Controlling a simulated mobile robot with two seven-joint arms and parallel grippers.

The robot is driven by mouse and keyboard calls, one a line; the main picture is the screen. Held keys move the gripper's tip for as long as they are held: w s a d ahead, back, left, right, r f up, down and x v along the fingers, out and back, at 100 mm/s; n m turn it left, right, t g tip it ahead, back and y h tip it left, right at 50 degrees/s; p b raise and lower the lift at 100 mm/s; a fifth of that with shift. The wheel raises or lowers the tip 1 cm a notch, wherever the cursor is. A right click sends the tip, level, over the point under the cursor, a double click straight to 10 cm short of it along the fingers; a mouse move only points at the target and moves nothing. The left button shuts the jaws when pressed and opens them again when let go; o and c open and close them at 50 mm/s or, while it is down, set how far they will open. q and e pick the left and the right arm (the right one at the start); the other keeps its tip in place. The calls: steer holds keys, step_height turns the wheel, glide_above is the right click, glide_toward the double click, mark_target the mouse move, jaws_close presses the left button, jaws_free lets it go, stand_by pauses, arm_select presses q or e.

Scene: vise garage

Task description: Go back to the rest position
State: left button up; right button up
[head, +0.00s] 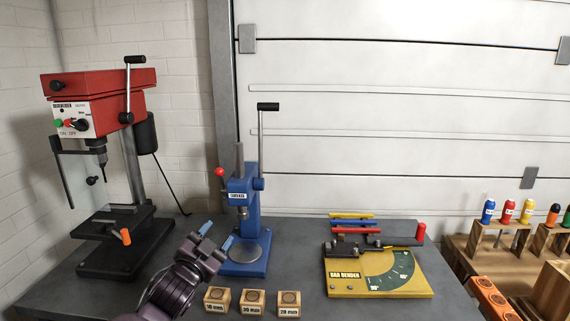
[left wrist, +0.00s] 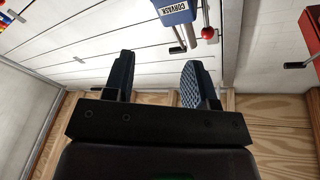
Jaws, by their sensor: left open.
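My left gripper (head: 217,236) comes in from the lower left in the head view, with blue-tipped fingers in front of the blue press. In the left wrist view its two dark fingers (left wrist: 158,82) stand apart with nothing between them. The gripper is open and empty. Its fingertips overlap the left edge of the blue press (head: 242,190) in the picture; I cannot tell whether they touch. The upper part of this press also shows in the left wrist view (left wrist: 174,12). My right gripper is in neither view.
A red drill press (head: 100,85) stands left on the grey table (head: 310,240). Several labelled wooden blocks (head: 252,302) sit at the front. A yellow bar bender (head: 380,292) stands right of the press. Wooden racks with coloured items (head: 490,245) are at far right.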

arm_select(q)
steer(key=s+a+f+n+g+y, duration=0.2)
steer(key=s+a+f+n, duration=0.1)
steer(key=s+f, duration=0.6)
steer(key=s+a+f+n+g+y, duration=0.2)
steer(key=s+a+f+n, duration=0.1)
steer(key=s+f, duration=0.7)
steer(key=s+a+f+n+g+y, duration=0.2)
steer(key=s+a+f, duration=0.3)
steer(key=s+f, duration=0.5)
steer(key=s+n, duration=0.1)
steer(key=s, duration=0.4)
steer(key=shift+s+a+n+g+y, duration=0.2)
steer(key=shift+a+n+g+y, duration=0.1)
steer(key=shift+g, duration=0.1)
steer(key=shift+f, duration=0.1)
